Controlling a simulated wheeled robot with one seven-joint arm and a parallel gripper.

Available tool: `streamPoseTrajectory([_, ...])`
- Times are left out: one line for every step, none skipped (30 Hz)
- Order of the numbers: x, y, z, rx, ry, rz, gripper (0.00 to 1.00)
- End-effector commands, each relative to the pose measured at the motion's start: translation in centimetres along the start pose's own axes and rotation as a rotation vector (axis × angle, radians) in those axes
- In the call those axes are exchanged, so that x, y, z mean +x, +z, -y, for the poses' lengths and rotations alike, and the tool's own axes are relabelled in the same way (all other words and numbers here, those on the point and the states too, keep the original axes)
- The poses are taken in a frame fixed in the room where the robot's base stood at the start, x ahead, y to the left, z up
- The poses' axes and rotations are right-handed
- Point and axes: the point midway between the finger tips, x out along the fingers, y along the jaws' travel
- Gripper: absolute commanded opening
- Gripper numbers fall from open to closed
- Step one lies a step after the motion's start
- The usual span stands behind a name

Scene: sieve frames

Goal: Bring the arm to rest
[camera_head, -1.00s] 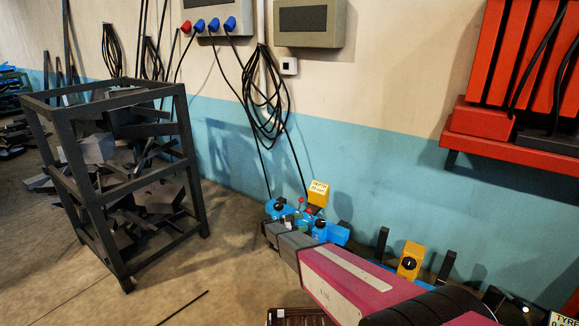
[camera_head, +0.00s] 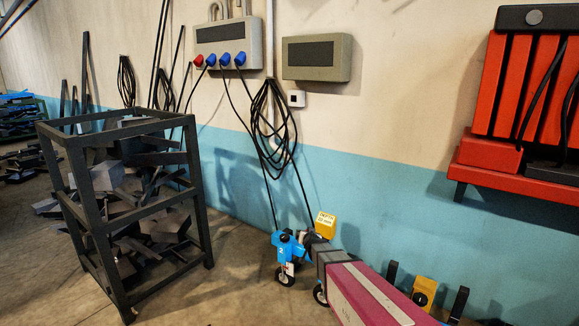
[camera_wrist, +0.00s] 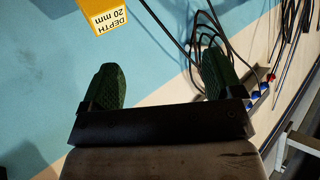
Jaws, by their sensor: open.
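My arm (camera_head: 365,297), with a magenta link and a grey end section, reaches in from the bottom of the head view toward the wall. My gripper (camera_wrist: 162,78) is open in the wrist view, with two dark green ribbed fingers wide apart. No object shows between them, only the blue and cream wall and some cables beyond. In the head view the arm's far end is close to a blue wheeled thing (camera_head: 285,243) and a yellow DEPTH block (camera_head: 325,219). I cannot tell whether they touch. The fingers are not clear there.
A black metal frame bin (camera_head: 104,231) full of dark scrap stands at the left. Black cables (camera_head: 270,130) hang from a grey socket box (camera_head: 228,44). A red rack (camera_head: 495,157) is on the wall at right. The yellow DEPTH block also shows in the wrist view (camera_wrist: 104,15).

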Motion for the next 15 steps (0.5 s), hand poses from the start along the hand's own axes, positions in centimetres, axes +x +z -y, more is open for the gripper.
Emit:
streamPoseTrajectory([-2.6, 0.6, -0.2, -0.015, -0.027, 0.074, 0.86])
streamPoseTrajectory([-3.6, 1.0, -0.2, -0.024, -0.041, 0.122, 0.86])
streamPoseTrajectory([-5.0, 1.7, -0.4, -0.036, -0.057, 0.187, 0.86])
streamPoseTrajectory([-6.1, 2.1, -0.6, -0.045, -0.065, 0.237, 0.86])
streamPoseTrajectory([-7.3, 2.7, -0.8, -0.052, -0.071, 0.288, 0.86])
streamPoseTrajectory([-8.9, 3.4, -1.2, -0.062, -0.074, 0.356, 0.86])
streamPoseTrajectory([-10.2, 3.9, -1.5, -0.070, -0.073, 0.409, 0.86])
streamPoseTrajectory([-11.5, 4.5, -1.9, -0.077, -0.070, 0.462, 0.86])
streamPoseTrajectory([-13.3, 5.2, -2.5, -0.086, -0.061, 0.532, 0.86])
streamPoseTrajectory([-14.8, 5.7, -3.0, -0.092, -0.051, 0.586, 0.86])
streamPoseTrajectory([-16.2, 6.1, -3.5, -0.097, -0.039, 0.639, 0.86])
streamPoseTrajectory([-18.2, 6.7, -4.2, -0.104, -0.018, 0.708, 0.86])
streamPoseTrajectory([-19.7, 7.1, -4.7, -0.108, 0.000, 0.760, 0.86])
streamPoseTrajectory([-21.1, 7.5, -5.3, -0.112, 0.019, 0.810, 0.86])
streamPoseTrajectory([-23.0, 7.9, -6.0, -0.114, 0.048, 0.872, 0.86])
